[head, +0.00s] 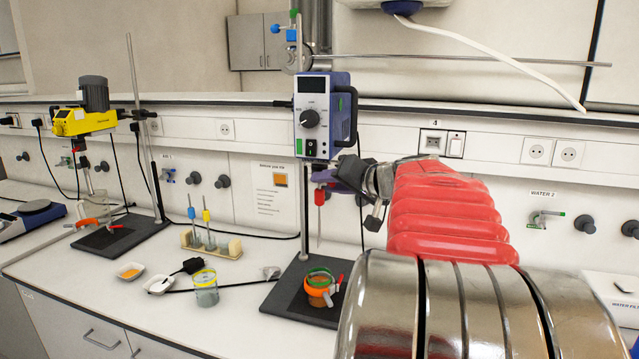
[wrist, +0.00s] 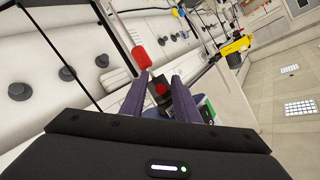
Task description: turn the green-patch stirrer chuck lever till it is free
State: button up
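The blue stirrer (head: 325,115) hangs on a stand right of centre in the head view. It has a dark display, a black knob and a green patch on its side. Below it, a red lever (head: 320,197) hangs near the chuck, which is partly hidden by my gripper (head: 325,178). In the wrist view, my gripper (wrist: 161,78) has its two purple fingers apart. A dark block with a red end (wrist: 160,89) shows between them, and I cannot tell whether they touch it. A red lever (wrist: 140,56) shows just beyond the left finger.
A yellow stirrer (head: 85,120) stands on another stand at the left.

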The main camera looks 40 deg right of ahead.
jog(key=shift+c, duration=0.3)
grip_shut()
jog(key=shift+d, duration=0.1)
